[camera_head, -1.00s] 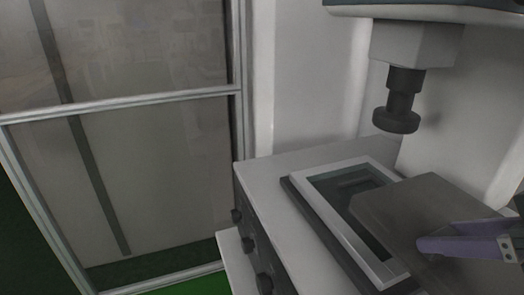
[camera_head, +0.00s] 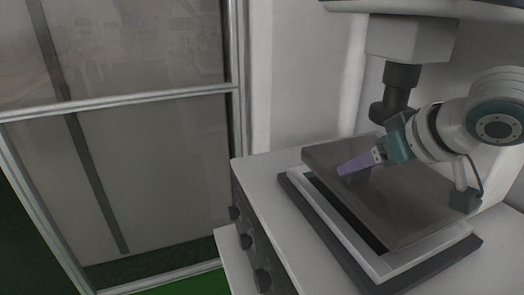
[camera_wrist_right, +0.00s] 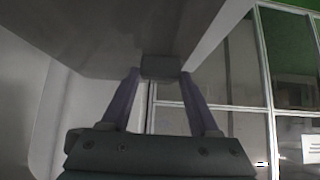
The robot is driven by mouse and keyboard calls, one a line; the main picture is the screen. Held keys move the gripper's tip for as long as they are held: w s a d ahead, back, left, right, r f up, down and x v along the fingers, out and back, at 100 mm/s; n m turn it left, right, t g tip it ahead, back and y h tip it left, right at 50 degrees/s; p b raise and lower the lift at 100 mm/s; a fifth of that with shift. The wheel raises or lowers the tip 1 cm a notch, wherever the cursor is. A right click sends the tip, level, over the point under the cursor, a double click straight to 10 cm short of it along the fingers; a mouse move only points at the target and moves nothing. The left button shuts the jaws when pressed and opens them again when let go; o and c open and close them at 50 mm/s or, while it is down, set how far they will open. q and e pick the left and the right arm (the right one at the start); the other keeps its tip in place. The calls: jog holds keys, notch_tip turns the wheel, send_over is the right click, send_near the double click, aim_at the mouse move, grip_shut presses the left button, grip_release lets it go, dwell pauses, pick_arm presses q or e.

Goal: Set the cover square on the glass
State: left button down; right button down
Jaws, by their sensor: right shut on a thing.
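The cover (camera_head: 400,212) is a flat grey-brown plate above the white-framed glass (camera_head: 345,238). The glass sits on a dark base on the cabinet top. The cover hides most of the glass; the frame's left and front borders and a dark strip show beside it. The cover's far corner reaches past the frame's back, so it looks offset. I cannot tell whether it touches the frame. My right gripper (camera_head: 345,168) is over the cover. In the right wrist view its purple fingers (camera_wrist_right: 160,88) are shut on the cover's small grey handle (camera_wrist_right: 161,67). My left gripper is not in view.
A dark round-ended column (camera_head: 398,90) hangs from the machine head close behind my right wrist. The white cabinet top (camera_head: 262,167) has bare room left of the base. Dark knobs (camera_head: 247,242) are on its front. A glazed partition (camera_head: 150,150) stands at the left.

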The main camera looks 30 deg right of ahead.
aim_at(361, 176)
jog(key=shift+w+r, duration=0.1)
jog(key=shift+w, duration=0.55)
notch_tip(361, 176, down, 3)
jog(key=shift+r, duration=0.1)
jog(key=shift+f, duration=0.4)
jog(key=shift+f, duration=0.1)
jog(key=shift+c, duration=0.6)
grip_release()
